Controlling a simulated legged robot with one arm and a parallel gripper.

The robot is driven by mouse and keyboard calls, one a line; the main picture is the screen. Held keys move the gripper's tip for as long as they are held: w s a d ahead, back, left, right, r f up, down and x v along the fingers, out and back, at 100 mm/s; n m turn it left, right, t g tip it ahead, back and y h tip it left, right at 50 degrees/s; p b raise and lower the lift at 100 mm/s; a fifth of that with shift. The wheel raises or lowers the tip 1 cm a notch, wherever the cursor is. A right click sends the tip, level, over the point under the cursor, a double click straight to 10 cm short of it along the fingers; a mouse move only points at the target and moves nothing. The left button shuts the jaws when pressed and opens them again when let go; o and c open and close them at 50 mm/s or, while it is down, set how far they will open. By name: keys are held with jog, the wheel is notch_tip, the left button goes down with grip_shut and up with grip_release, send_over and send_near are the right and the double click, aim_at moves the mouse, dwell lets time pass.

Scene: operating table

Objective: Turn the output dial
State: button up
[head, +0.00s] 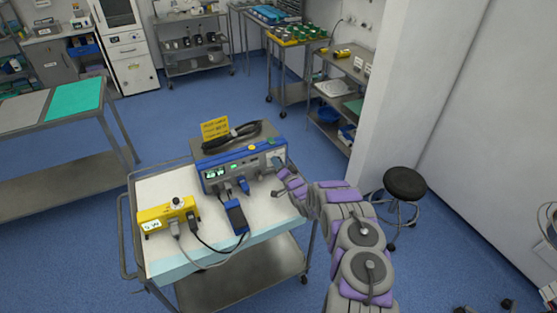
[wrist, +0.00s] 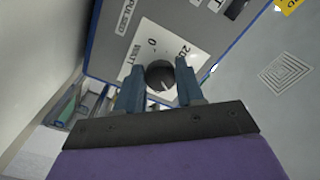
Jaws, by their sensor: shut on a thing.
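The output dial (wrist: 160,75) is a dark round knob on a white scale plate (wrist: 178,40) marked "0", "20" and "WATT". It sits on the front panel of a grey and blue generator unit (head: 241,169) on a cart. My gripper (wrist: 157,88) has one blue finger on each side of the dial and is closed on it. In the head view, my gripper (head: 280,168) reaches the right end of the unit's front, and the dial is largely hidden there.
The cart (head: 160,187) also holds a yellow box (head: 168,214), a blue handheld device (head: 236,216) and cables at the front. A black stool (head: 405,184) and wall are to the right.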

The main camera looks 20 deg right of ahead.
jog(key=shift+d, duration=0.15)
jog(key=o, duration=1)
jog(key=shift+d, duration=0.1)
jog(key=shift+o, duration=0.2)
jog(key=shift+s, duration=0.45)
jog(key=s, duration=0.5)
jog(key=s+p, duration=0.1)
jog(key=s, duration=1)
jog(key=shift+s+d+f+p, duration=0.1)
jog(key=shift+s+d+p, duration=0.2)
jog(key=shift+p, duration=0.1)
jog(key=shift+w, duration=0.2)
